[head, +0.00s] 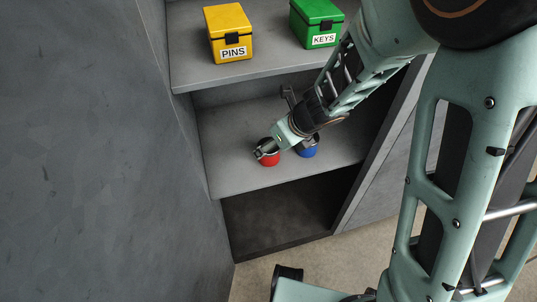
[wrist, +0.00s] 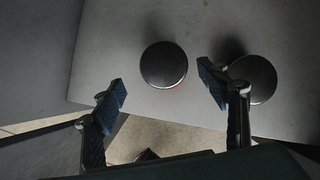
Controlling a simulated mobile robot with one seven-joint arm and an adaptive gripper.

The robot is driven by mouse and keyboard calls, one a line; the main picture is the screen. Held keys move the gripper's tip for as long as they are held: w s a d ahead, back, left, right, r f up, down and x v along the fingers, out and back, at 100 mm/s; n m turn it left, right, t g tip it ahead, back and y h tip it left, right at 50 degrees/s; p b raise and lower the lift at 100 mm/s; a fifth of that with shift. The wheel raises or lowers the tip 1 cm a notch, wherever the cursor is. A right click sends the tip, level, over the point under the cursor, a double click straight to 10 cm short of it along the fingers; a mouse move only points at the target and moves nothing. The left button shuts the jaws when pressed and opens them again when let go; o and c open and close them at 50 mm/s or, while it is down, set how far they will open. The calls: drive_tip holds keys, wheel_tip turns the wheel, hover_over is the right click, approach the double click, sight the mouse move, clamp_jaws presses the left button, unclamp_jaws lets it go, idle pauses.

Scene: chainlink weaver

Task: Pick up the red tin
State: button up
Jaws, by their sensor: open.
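The red tin (head: 269,158) stands on the middle shelf in the head view, with part of its top hidden by my gripper (head: 270,147). In the wrist view the red tin (wrist: 163,65) shows as a dark round lid with a faint red edge, a little beyond the gap between my fingertips. My gripper (wrist: 162,82) is open and empty, with one finger on each side of that gap. The right finger overlaps the near side of a second dark lid, that of the blue tin (wrist: 256,80).
The blue tin (head: 309,149) stands close to the right of the red one on the middle shelf (head: 235,178). A yellow PINS box (head: 227,25) and a green KEYS box (head: 313,15) sit on the shelf above. A grey wall is at the left.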

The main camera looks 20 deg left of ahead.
sight(271, 159)
drive_tip(key=b+x, duration=0.1)
drive_tip(key=x, duration=0.1)
drive_tip(key=b+x, duration=0.1)
drive_tip(key=x, duration=0.1)
drive_tip(key=b+x, duration=0.1)
drive_tip(key=x, duration=0.1)
drive_tip(key=shift+w+d+f, duration=0.2)
drive_tip(key=shift+w+f, duration=0.05)
drive_tip(key=shift+r, duration=0.1)
drive_tip(key=shift+c, duration=0.5)
drive_tip(key=c, duration=1.3)
